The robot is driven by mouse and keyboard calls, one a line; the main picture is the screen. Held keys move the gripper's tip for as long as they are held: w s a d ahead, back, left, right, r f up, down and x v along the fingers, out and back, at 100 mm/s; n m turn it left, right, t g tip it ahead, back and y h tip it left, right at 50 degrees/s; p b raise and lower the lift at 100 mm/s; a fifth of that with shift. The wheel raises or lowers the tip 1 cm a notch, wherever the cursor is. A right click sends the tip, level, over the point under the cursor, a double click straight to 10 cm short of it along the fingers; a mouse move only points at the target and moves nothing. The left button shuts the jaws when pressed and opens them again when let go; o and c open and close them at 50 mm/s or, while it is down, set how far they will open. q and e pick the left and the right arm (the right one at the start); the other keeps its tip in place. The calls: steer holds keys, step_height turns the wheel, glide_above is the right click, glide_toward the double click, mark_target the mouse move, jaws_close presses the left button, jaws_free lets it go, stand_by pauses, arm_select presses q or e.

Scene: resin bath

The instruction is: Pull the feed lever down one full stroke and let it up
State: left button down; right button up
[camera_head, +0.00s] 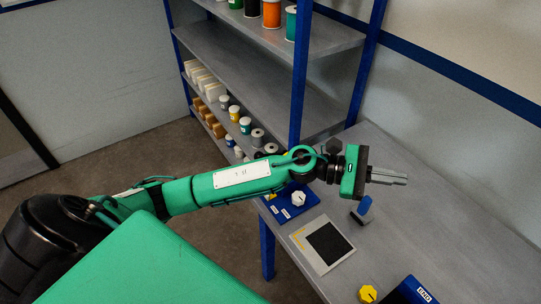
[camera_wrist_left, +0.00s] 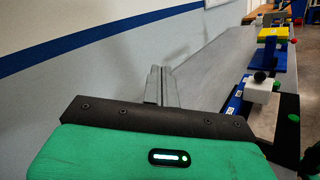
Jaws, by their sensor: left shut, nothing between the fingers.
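My left gripper (camera_head: 387,176) reaches out over the grey workbench (camera_head: 440,215) in the head view. Its grey fingers are together and hold nothing. They also show in the left wrist view (camera_wrist_left: 160,86), pointing along the wall side of the bench. I cannot surely pick out the feed lever. In the left wrist view a black ball knob (camera_wrist_left: 259,76) sits by a white block (camera_wrist_left: 263,90) on the bench fixtures to the right, apart from my fingers. My right gripper is in neither view.
A blue unit with a white knob (camera_head: 299,199), a dark-centred panel (camera_head: 328,244), a small blue upright piece (camera_head: 363,206) and a yellow knob (camera_head: 367,293) are on the bench. Blue-framed shelves (camera_head: 255,63) hold containers. In the wrist view, a yellow block (camera_wrist_left: 273,34) stands farther along.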

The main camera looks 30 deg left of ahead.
arm_select(q)
steer(key=w+a+f+m+g+y, duration=0.3)
steer(key=a+f+m+g+y, duration=0.3)
steer(key=a+f+m+y, duration=0.55)
steer(key=w+a+r+m+y, duration=0.1)
steer(key=a+r+m+y, duration=0.1)
steer(key=a, duration=0.9)
steer(key=w+a+r+m+y, duration=0.1)
steer(key=a+r+m+y, duration=0.2)
steer(key=a, duration=0.8)
steer(key=m+y, duration=0.2)
steer(key=shift+w+m+g, duration=0.35)
steer(key=shift+g, duration=0.05)
steer(key=shift+d, duration=0.1)
steer(key=shift+s+f+b, duration=0.2)
steer(key=shift+f+b, duration=0.4)
steer(key=shift+f, duration=1.15)
steer(key=shift+s+f+b, duration=0.15)
steer(key=shift+f+b, duration=0.4)
steer(key=shift+f, duration=1.15)
